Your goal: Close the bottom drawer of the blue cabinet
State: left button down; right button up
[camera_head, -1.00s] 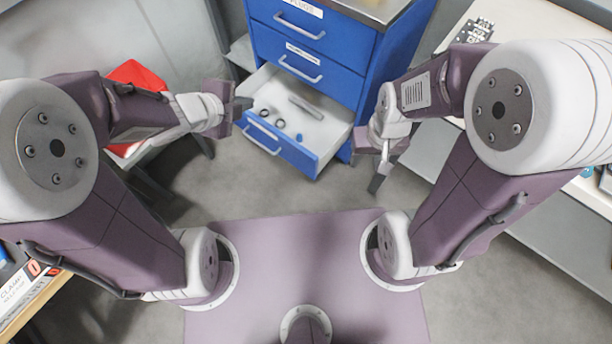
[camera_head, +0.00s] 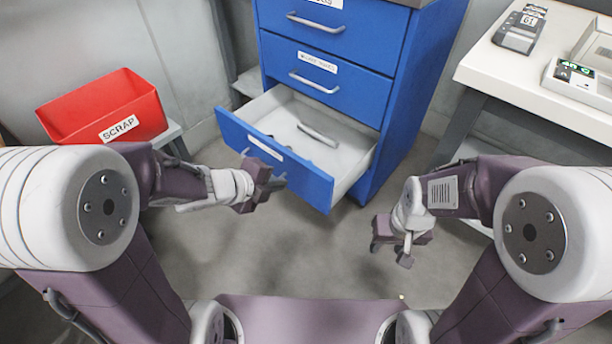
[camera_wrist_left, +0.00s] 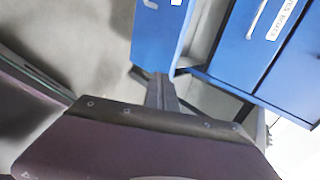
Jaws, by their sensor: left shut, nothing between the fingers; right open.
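The blue cabinet (camera_head: 402,95) stands at the back centre. Its bottom drawer (camera_head: 310,190) is pulled out, with a blue front, a white inside and a bar handle. A grey elongated part (camera_head: 318,134) lies in it; its near floor is hidden by the front. My left gripper (camera_head: 277,181) is shut and empty, just before the drawer front below the handle. In the left wrist view its fingers (camera_wrist_left: 161,92) overlap the lower part of the drawer front (camera_wrist_left: 158,38); I cannot tell whether they touch. My right gripper (camera_head: 392,250) is open and empty, right of the drawer, over the floor.
A red scrap bin (camera_head: 105,108) stands at the left on a grey support. A white worktop (camera_head: 500,75) with devices is at the right. The two upper drawers, including the middle drawer (camera_head: 345,85), are shut. Bare floor (camera_head: 310,255) lies in front of the cabinet.

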aim_at(313, 173)
pick_arm(q)
jog(key=shift+w+d+r+p+x, duration=0.15)
jog(key=shift+w+r+p+x, duration=0.25)
jog(key=shift+x, duration=1.65)
jog(key=shift+w+d+r+p+x, duration=0.2)
jog(key=shift+p+x, duration=0.45)
jog(key=shift+x, duration=1.35)
jog(key=shift+w+d+r+p+x, duration=0.15)
jog(key=shift+r+p+x, duration=0.3)
jog(key=shift+x, duration=1.6)
pick_arm(e)
notch_tip(313, 173, up, 4)
jog(key=shift+f, duration=0.25)
pick_arm(q)
jog(key=shift+w, duration=0.1)
